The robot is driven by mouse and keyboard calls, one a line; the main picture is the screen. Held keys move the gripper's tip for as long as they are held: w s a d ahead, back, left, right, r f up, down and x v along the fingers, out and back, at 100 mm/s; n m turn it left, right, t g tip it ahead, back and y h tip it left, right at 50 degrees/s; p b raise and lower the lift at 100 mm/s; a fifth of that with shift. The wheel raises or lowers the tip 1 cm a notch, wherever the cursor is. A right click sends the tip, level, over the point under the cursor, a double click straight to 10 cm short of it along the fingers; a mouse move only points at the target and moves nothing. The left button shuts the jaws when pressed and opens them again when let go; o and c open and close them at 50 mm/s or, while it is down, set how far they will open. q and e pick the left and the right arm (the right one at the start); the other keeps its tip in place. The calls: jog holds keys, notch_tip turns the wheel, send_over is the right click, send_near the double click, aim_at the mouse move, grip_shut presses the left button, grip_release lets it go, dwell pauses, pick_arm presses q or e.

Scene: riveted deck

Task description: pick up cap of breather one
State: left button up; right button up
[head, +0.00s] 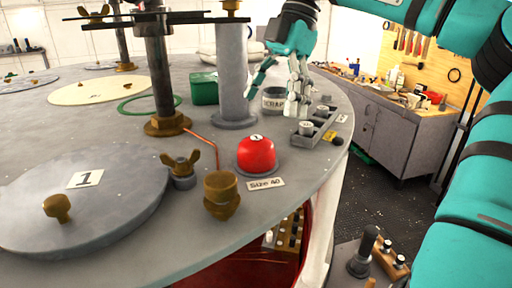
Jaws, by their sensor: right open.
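A red domed cap marked 1 (257,156) sits upright on the grey round deck, behind a plate reading "Size 40" (266,184). I take it for the cap of breather one. My right gripper (274,102) is open, fingers pointing down, behind and to the right of the red cap and apart from it. Its fingers are around or just in front of a grey tin labelled "SCRAP" (274,93); I cannot tell if they touch it. My left gripper is not in view.
A brass fitting (221,194) and a wing nut (181,165) stand left of the cap. A tall grey post (232,75) and a dark post (160,75) rise behind. A grey tray with small parts (315,128) lies right, near the deck edge. A green box (204,88) is farther back.

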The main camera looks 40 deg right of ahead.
aim_at(262, 136)
jog(key=x, duration=0.4)
jog(key=shift+w+p, duration=0.2)
jog(key=shift+p, duration=0.15)
jog(key=shift+s+a+f+p, duration=0.1)
jog(key=shift+a+f+p, duration=0.1)
jog(key=shift+p, duration=0.1)
jog(key=p+x, duration=0.2)
jog(key=x, duration=0.1)
jog(key=shift+s+d+f, duration=0.1)
jog(key=shift+f, duration=0.75)
jog(key=shift+c, duration=1.3)
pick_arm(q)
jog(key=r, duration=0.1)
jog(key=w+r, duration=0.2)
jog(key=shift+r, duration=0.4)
pick_arm(e)
jog(key=c, duration=0.9)
